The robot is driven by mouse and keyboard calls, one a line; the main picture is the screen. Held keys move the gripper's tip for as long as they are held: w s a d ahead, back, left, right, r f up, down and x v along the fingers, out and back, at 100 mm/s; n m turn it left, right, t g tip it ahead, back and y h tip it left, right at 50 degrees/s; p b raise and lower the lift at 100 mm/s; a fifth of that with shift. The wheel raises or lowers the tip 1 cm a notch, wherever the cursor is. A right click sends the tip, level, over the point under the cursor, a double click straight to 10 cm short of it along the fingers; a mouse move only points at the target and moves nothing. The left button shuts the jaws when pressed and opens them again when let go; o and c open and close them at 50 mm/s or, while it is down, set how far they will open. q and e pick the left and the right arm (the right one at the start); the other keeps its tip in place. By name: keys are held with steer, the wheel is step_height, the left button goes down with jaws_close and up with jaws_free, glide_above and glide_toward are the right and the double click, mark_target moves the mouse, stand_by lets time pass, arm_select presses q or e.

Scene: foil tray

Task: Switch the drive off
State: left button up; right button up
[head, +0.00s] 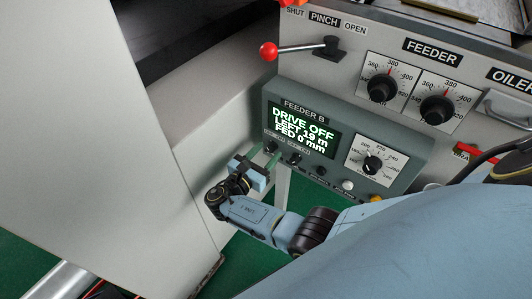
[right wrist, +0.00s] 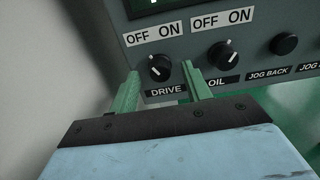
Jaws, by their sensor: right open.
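The feeder B panel (head: 340,105) has a screen (head: 300,130) reading "DRIVE OFF", "LEFT 19 m" and "FED 0 mm". The drive knob (right wrist: 159,68) is black and round, under an OFF/ON label. Its white mark leans toward the upper left, the OFF side. It also shows in the head view (head: 271,147), partly by my fingers. My right gripper (head: 263,160) is open, with one green finger to each side of the knob. In the right wrist view the fingers (right wrist: 160,85) show gaps beside it; whether either touches it I cannot tell. My left gripper is out of view.
The oil knob (right wrist: 224,54) stands close to the right finger, its mark toward the upper right. A black jog-back button (right wrist: 284,44) is beyond it. A red-tipped pinch lever (head: 269,51) sticks out above the panel. A pale wall (head: 90,130) stands left.

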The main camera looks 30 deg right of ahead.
steer(key=v, duration=1.3)
